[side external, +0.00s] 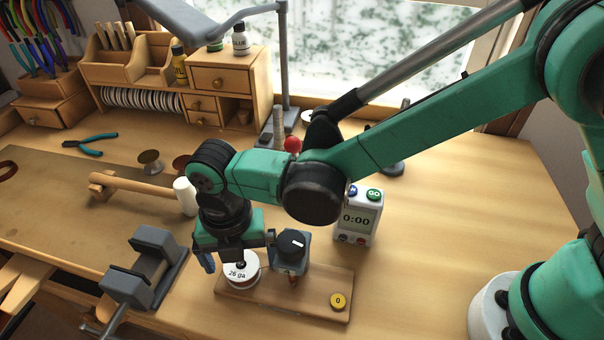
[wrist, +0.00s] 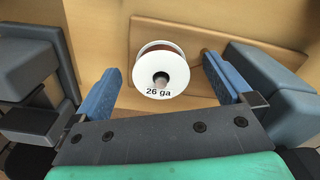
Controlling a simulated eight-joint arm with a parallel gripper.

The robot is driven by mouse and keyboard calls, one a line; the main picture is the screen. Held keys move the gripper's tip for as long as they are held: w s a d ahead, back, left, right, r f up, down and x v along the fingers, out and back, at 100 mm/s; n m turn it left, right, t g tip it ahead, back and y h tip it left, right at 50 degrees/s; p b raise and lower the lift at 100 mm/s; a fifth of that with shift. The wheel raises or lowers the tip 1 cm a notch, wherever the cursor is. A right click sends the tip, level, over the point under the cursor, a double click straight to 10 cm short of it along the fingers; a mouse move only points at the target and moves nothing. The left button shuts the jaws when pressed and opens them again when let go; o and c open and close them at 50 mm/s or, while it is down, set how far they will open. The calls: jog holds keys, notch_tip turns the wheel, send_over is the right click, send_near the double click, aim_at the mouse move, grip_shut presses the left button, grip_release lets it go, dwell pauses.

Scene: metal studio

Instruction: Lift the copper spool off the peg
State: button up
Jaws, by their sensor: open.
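The copper spool (side external: 243,271) sits on the wooden board (side external: 270,301) at its left end, with a white top face marked "26 ga". In the wrist view the spool (wrist: 173,77) shows the peg tip (wrist: 160,82) in its centre hole. A little copper shows between its flanges. My gripper (wrist: 158,88) is open, with one blue finger on each side of the spool and gaps between. In the side view my gripper (side external: 228,262) is low over the board's left end and partly hides the spool. The fingertips' exact height is unclear.
A grey vise (side external: 153,263) stands to the left, a timer (side external: 357,220) behind right. A mallet (side external: 140,187) lies behind. The table at right is clear.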

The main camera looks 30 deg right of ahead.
jog(key=shift+f, duration=0.25)
jog(key=c, duration=1.4)
jog(key=shift+o, duration=0.2)
